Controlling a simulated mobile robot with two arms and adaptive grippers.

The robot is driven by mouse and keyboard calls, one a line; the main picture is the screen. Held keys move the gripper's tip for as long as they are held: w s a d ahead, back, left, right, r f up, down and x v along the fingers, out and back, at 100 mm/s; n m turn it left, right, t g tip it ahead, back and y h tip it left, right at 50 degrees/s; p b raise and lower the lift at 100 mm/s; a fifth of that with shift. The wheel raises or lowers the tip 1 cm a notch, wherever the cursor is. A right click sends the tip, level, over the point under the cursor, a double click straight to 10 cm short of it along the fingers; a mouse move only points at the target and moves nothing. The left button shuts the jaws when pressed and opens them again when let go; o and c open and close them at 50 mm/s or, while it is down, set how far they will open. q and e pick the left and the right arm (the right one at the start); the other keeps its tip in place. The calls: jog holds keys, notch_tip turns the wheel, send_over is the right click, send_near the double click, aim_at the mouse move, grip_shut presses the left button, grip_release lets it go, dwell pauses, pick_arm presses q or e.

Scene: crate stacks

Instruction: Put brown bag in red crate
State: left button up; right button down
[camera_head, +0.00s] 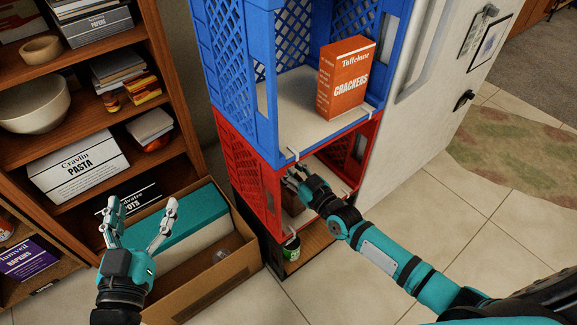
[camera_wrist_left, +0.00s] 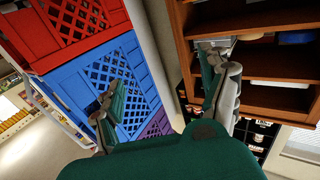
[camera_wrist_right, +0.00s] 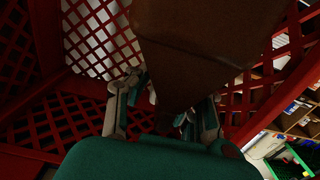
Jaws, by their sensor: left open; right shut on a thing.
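The red crate (camera_head: 245,170) is under the blue crate in the head view, its open side facing me. My right gripper (camera_head: 291,182) reaches into that opening and is shut on the brown bag (camera_head: 292,204), which is mostly hidden behind the gripper and crate edge. In the right wrist view the brown bag (camera_wrist_right: 205,35) is large and dark between the fingers, with red crate lattice (camera_wrist_right: 95,30) around it. Whether it touches the crate floor cannot be told. My left gripper (camera_head: 142,212) is open and empty, in front of the shelf.
The blue crate (camera_head: 240,75) above holds an orange crackers box (camera_head: 346,80). A green-lidded jar (camera_head: 291,248) stands below the red crate. A cardboard box (camera_head: 225,275) sits on the floor beside the stack. A wooden shelf (camera_head: 75,140) is at left; tiled floor at right is clear.

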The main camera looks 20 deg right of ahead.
aim_at(295, 173)
jog(key=c, duration=1.2)
grip_release()
pick_arm(q)
jog(key=shift+r, duration=0.3)
pick_arm(e)
jog(key=shift+f, duration=0.1)
jog(key=shift+r, duration=0.2)
jog(key=p+v, duration=0.1)
jog(key=v, duration=0.5)
jog(key=shift+p, duration=0.4)
pick_arm(q)
jog(key=s+a+f+g+y, duration=0.1)
jog(key=s+f+g, duration=0.1)
jog(key=f+g, duration=0.2)
jog(key=s+a+f+g+y+p, duration=0.1)
jog(key=s+a+f+g, duration=0.1)
jog(key=f, duration=0.6)
jog(key=shift+s+g, duration=0.85)
jog(key=shift+g, duration=0.05)
pick_arm(e)
jog(key=v, duration=0.6)
